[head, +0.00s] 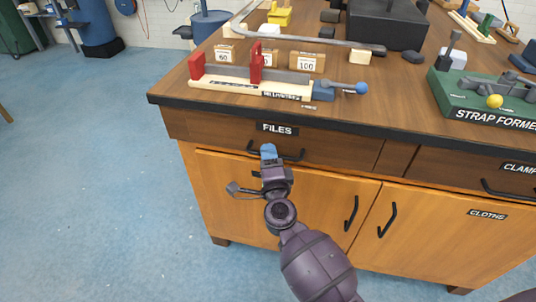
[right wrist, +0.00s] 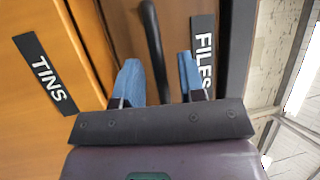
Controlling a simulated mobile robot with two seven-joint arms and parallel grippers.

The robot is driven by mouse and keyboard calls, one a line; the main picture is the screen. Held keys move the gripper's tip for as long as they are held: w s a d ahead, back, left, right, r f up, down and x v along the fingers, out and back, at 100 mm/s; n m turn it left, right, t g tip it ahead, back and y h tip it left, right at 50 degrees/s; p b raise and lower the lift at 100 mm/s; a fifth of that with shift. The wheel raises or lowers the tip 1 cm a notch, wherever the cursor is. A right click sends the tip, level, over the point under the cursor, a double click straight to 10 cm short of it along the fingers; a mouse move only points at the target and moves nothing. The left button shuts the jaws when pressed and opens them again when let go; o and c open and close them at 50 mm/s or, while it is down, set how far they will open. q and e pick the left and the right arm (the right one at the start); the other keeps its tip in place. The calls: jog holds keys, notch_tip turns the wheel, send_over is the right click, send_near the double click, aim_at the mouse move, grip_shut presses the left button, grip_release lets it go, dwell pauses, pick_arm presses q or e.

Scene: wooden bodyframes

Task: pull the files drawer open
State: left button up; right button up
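The files drawer (head: 330,149) is a dark brown wooden front under the worktop, marked with a black FILES label (head: 277,128). It looks shut, flush with the cabinet. Its dark bar handle (head: 292,157) is partly hidden behind my right gripper (head: 268,152). In the right wrist view the blue fingers of my right gripper (right wrist: 160,78) are spread, with the handle (right wrist: 153,40) between them and a gap visible on both sides. The FILES label also shows there (right wrist: 203,52). My left gripper is not in view.
Cupboard doors with dark handles (head: 351,212) lie below the drawer. A TINS label (right wrist: 45,74) shows in the right wrist view. The worktop's dark edge (head: 230,108) overhangs the drawer, with a bending jig (head: 250,88) on top. Open blue floor (head: 90,180) lies to the left.

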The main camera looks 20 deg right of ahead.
jog(key=shift+w, duration=0.35)
jog(key=shift+r, duration=0.1)
jog(key=shift+c, duration=0.2)
grip_shut()
jog(key=shift+s, duration=0.15)
